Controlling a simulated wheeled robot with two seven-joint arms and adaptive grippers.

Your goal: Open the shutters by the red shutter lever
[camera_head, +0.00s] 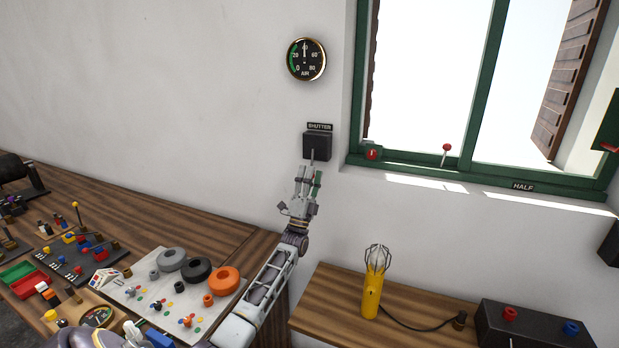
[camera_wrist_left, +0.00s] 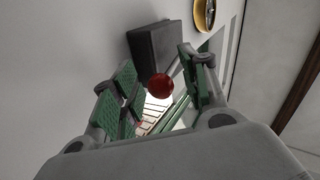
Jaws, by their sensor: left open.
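The dark shutter box (camera_head: 316,148) is on the wall under a "SHUTTER" label (camera_head: 320,126). A short grey lever rod (camera_head: 313,157) points down from it. In the left wrist view the box (camera_wrist_left: 152,48) lies beyond the fingers, and the red lever knob (camera_wrist_left: 161,86) shows between the two open fingers. Contact with the knob cannot be told. In the head view my left gripper (camera_head: 309,176) is open just below the box and hides the knob. A brown shutter (camera_head: 570,75) stands at an angle outside the window; another (camera_head: 371,70) shows edge-on at left. My right gripper is out of view.
An air gauge (camera_head: 306,59) hangs above. The green window frame (camera_head: 478,84) carries another red-knobbed lever (camera_head: 447,148). A "HALF" label (camera_head: 523,187) is on the sill. A yellow lamp (camera_head: 372,295) stands on the lower right table. A control panel (camera_head: 170,295) lies at left.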

